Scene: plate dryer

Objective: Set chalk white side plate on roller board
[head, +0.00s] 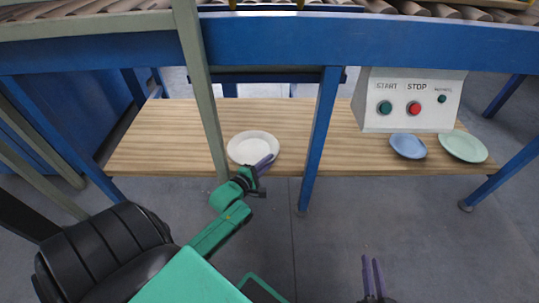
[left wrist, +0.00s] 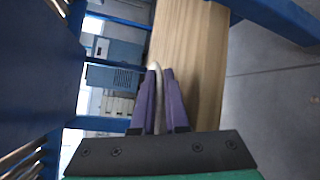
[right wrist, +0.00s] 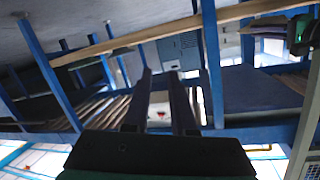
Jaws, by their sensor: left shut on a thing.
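The chalk white side plate (head: 252,147) is at the front edge of the wooden shelf, left of the middle blue post. My left gripper (head: 264,163) is shut on its near rim. In the left wrist view the plate (left wrist: 158,95) shows edge-on between the purple fingers (left wrist: 160,98). I cannot tell whether the plate touches the shelf. My right gripper (head: 373,275) is open and empty, low in front of the shelf; its spread fingers also show in the right wrist view (right wrist: 160,102). The roller board (head: 445,10) runs along the top, above the blue beam.
A blue plate (head: 408,146) and a pale green plate (head: 463,146) lie on the shelf at the right, by the START/STOP control box (head: 410,100). A blue post (head: 320,135) and a grey-green post (head: 200,85) stand near the plate. The wooden shelf (head: 165,135) is bare at the left.

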